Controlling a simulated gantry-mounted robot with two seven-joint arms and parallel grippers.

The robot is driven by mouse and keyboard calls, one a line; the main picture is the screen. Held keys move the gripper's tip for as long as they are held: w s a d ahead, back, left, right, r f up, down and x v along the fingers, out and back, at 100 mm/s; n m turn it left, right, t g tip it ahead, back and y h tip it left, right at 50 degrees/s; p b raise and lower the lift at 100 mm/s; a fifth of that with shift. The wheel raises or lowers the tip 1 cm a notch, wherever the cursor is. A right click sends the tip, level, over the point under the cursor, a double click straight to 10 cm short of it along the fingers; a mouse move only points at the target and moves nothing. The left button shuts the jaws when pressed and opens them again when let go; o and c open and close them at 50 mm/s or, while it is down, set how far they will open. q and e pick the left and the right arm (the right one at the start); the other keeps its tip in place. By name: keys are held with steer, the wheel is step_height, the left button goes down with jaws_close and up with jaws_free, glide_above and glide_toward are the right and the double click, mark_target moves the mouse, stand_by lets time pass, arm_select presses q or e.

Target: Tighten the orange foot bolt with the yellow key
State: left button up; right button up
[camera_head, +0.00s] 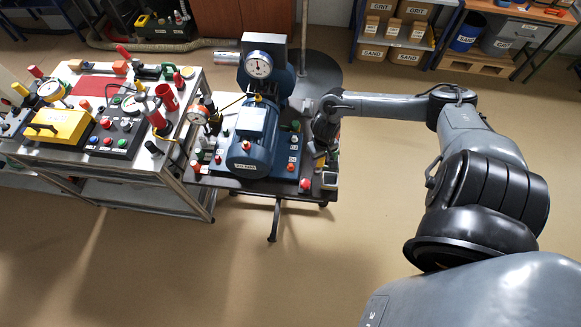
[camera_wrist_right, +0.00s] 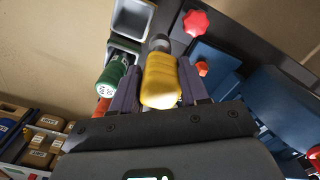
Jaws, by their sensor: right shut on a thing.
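My right gripper (camera_wrist_right: 160,85) is shut on the yellow key (camera_wrist_right: 160,80); its dark socket end (camera_wrist_right: 159,43) points away from the camera. In the head view my right gripper (camera_head: 326,150) hangs at the right edge of the machine bench, and the key is too small to make out there. The orange foot bolt (camera_wrist_right: 202,68) sits on a blue foot of the motor, right of the key and apart from it. My left gripper is out of view.
Beside the key are a green-handled tool (camera_wrist_right: 112,75) and an empty grey tray pocket (camera_wrist_right: 131,18). A red star knob (camera_wrist_right: 196,23) stands near the bolt. A cluttered trolley (camera_head: 185,190) stands left of the bench. The floor in front is clear.

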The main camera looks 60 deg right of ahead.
steer(key=w+a+n+b, duration=0.1)
steer(key=w+b, duration=0.1)
steer(key=w, duration=0.9)
steer(key=shift+a+f, duration=0.25)
steer(key=shift+f, duration=0.1)
steer(key=shift+r, duration=0.1)
steer(key=shift+p, duration=0.55)
stand_by(0.7)
